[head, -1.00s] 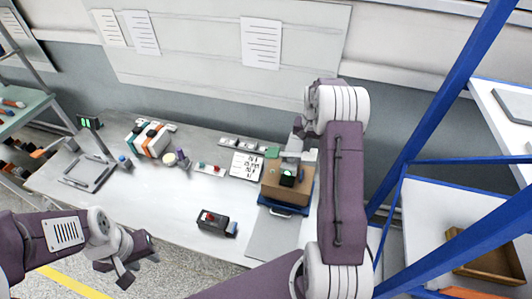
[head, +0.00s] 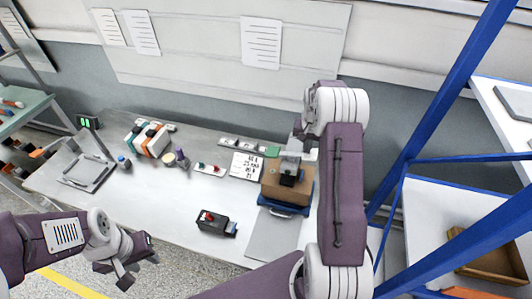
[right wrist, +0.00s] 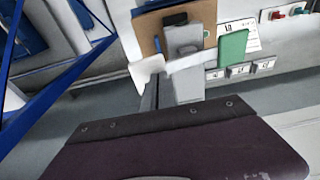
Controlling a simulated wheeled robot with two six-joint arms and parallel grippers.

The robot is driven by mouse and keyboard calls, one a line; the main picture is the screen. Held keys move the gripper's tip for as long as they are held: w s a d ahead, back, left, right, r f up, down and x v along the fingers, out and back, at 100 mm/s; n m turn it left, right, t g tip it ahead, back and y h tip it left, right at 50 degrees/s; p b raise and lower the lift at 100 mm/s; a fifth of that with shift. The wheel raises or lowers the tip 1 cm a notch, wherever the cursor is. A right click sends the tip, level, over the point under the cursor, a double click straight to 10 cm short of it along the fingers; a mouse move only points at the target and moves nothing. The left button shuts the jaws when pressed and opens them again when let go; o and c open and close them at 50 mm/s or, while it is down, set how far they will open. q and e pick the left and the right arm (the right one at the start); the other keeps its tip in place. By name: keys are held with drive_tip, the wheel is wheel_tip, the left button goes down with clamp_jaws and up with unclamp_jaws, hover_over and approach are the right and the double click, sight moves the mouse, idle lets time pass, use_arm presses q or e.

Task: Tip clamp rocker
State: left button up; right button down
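A brown block (head: 272,188) stands on a blue base (head: 283,208) at the right of the bench. A small black part (head: 288,180) is on its top face, under a grey piece; I take this to be the clamp rocker, but cannot be sure. My right gripper (head: 292,158) is at the back top edge of the block, partly hidden by my arm. In the right wrist view, pale finger-like parts (right wrist: 148,70) lie close to the brown board (right wrist: 150,38) and a grey block; contact and opening are unclear. My left gripper (head: 138,270) is open and empty, off the bench's front edge.
A black box with a red button (head: 212,222) sits at the bench front. A printed card (head: 246,166), a strip with red and green buttons (head: 209,169) and a white-orange-teal unit (head: 148,139) stand further left. Blue frame posts (head: 425,115) rise at the right.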

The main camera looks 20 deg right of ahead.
drive_tip(key=shift+f+b, duration=0.45)
drive_tip(key=shift+f, duration=0.4)
drive_tip(key=shift+r+p, duration=0.3)
drive_tip(key=shift+r, duration=0.05)
wheel_tip(320, 180, up, 4)
drive_tip(key=p, duration=0.3)
drive_tip(key=shift+r, duration=0.2)
drive_tip(key=shift+r+p, duration=1.1)
drive_tip(key=shift+r, duration=0.05)
drive_tip(key=shift+f, duration=0.1)
